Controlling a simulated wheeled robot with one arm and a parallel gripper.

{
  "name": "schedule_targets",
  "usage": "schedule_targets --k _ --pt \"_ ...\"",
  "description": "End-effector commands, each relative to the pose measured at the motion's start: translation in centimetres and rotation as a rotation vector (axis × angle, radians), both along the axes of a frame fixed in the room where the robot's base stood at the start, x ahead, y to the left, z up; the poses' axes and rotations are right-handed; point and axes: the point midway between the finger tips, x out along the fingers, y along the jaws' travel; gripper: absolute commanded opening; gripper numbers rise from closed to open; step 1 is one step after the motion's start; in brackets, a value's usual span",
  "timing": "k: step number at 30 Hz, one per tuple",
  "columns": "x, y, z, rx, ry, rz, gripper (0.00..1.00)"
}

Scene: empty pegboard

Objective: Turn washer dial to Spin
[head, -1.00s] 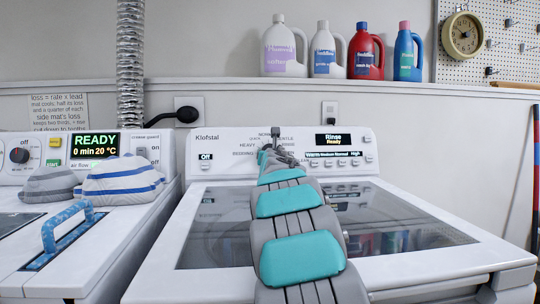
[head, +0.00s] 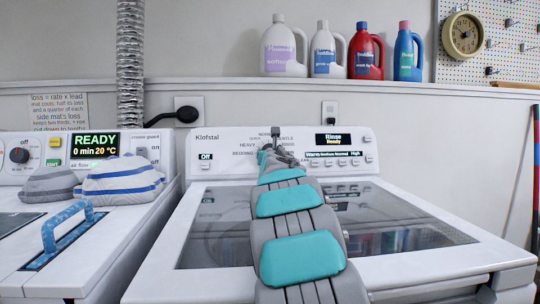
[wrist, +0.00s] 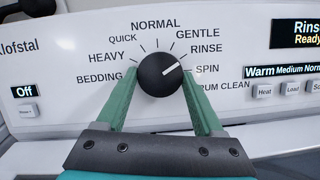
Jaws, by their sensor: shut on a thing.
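The black round washer dial (wrist: 158,80) is on the white panel in the middle of the wrist view. The SPIN label (wrist: 207,69) is just right of the dial. The washer display (head: 340,139) reads "Rinse Ready" in the head view. There, my arm hides most of the dial.
The washer's glass lid (head: 405,225) lies in front of the panel. A dryer with a blue handle (head: 68,226) and folded striped cloths (head: 122,181) stands at left. Several bottles (head: 323,50) stand on the ledge above.

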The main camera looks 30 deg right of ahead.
Motion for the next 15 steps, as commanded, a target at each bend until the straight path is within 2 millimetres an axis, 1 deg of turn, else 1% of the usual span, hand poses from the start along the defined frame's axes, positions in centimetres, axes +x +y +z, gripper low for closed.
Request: schedule_targets --k 12,13,15 --pt "-0.02 0.01 0.06 0.000 -0.001 0.000 0.14" --pt "-0.02 0.01 0.06 0.000 -0.001 0.000 0.73" --pt "-0.01 0.01 0.04 0.000 -0.001 0.000 0.81"
